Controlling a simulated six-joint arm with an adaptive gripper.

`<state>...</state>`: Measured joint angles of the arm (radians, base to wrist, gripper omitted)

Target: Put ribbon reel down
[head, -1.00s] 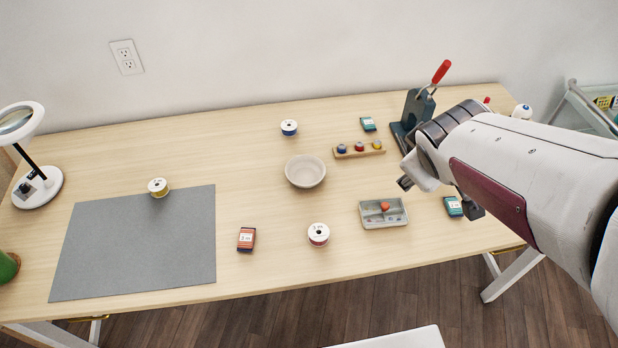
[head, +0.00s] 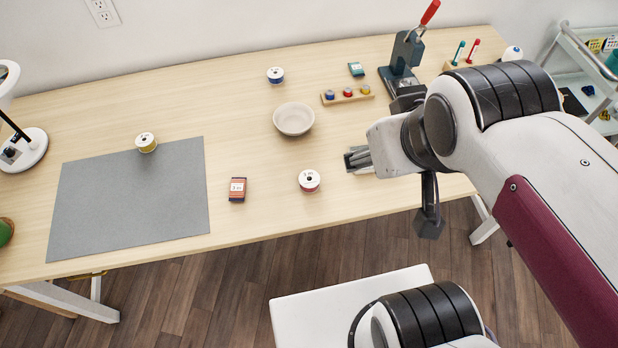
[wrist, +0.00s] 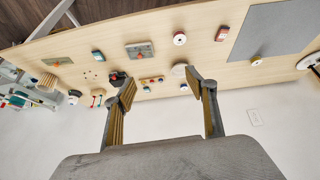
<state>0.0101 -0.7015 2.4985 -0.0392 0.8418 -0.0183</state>
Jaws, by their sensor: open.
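My gripper (head: 393,188) is open and empty above the right part of the table; its fingers (wrist: 162,82) are spread in the wrist view. A reel with a red band (head: 309,181) stands on the bare wood, left of my gripper and apart from it. A yellow reel (head: 146,142) stands at the top edge of the grey mat (head: 130,215). A blue reel (head: 275,75) stands at the back. The red-banded reel (wrist: 180,39) and yellow reel (wrist: 256,60) also show in the wrist view. Which reel the task means cannot be told.
A bowl (head: 294,119), a rack of small spools (head: 347,97) and a red card pack (head: 237,189) sit on the table. A press with a red handle (head: 402,52) stands at back right. A tray (wrist: 140,50) is mostly hidden by my arm in the head view.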

